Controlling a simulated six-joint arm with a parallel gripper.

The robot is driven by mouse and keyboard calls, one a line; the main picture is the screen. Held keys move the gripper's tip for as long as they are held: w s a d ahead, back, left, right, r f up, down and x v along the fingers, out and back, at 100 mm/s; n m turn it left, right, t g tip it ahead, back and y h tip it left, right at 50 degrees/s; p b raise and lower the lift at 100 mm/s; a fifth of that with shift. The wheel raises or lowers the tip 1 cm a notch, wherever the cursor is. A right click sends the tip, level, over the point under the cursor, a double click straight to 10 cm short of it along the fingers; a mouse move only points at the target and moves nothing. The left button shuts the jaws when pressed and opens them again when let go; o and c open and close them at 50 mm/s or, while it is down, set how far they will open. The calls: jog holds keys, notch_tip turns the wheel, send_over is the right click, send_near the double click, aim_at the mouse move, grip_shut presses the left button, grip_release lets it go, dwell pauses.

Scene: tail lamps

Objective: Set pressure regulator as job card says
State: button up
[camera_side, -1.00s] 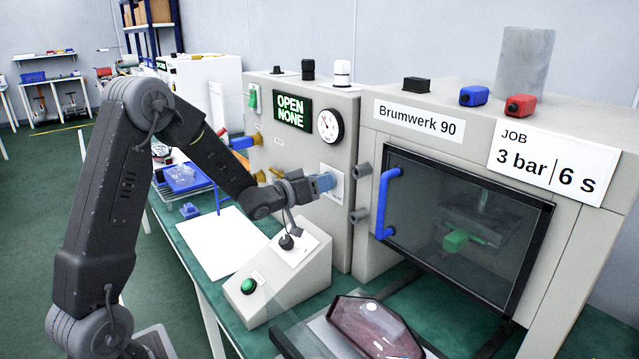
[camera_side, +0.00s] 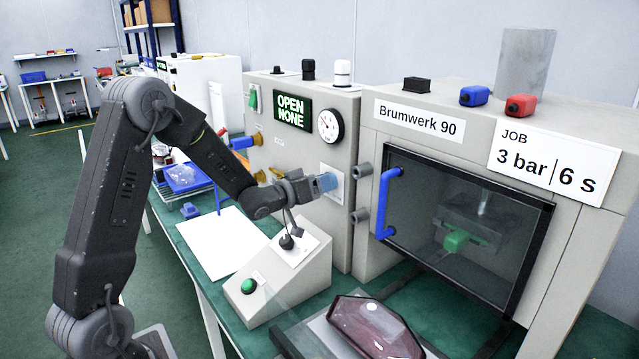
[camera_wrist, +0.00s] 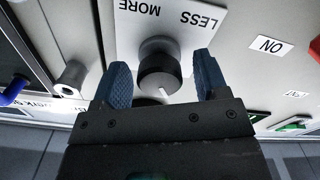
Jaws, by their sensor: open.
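My gripper (camera_side: 328,182) is at the grey cabinet's front panel, over a white plate (camera_side: 338,172). In the wrist view its two blue fingers (camera_wrist: 163,78) are open, one on each side of a dark round knob (camera_wrist: 158,68) with a white pointer mark. I cannot tell whether they touch it. The knob's plate (camera_wrist: 190,40) reads MORE and LESS, upside down in that view. The knob is hidden in the side view. The pressure gauge (camera_side: 330,124) is above the gripper, its needle too small to read. The job card (camera_side: 549,165) reads 3 bar | 6 s.
The display (camera_side: 292,112) reads OPEN NONE. The Brumwerk 90 machine (camera_side: 376,137) with a blue door handle (camera_side: 387,203) stands right of the panel. A sloped console (camera_side: 287,277) with a green button (camera_side: 248,286) is below my gripper. A dark red lamp (camera_side: 375,326) lies in front.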

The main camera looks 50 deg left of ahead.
jog(key=s, duration=1.3)
jog(key=shift+s, duration=0.4)
jog(key=s+d+r+m+g, duration=0.2)
jog(key=s+d+g, duration=0.4)
jog(key=s+d, duration=0.2)
jog(key=s+d+r+m+g, duration=0.2)
jog(key=s+d+g, duration=0.4)
jog(key=s+d, duration=0.3)
jog(key=shift+d+r, duration=0.45)
jog(key=shift+r, duration=0.1)
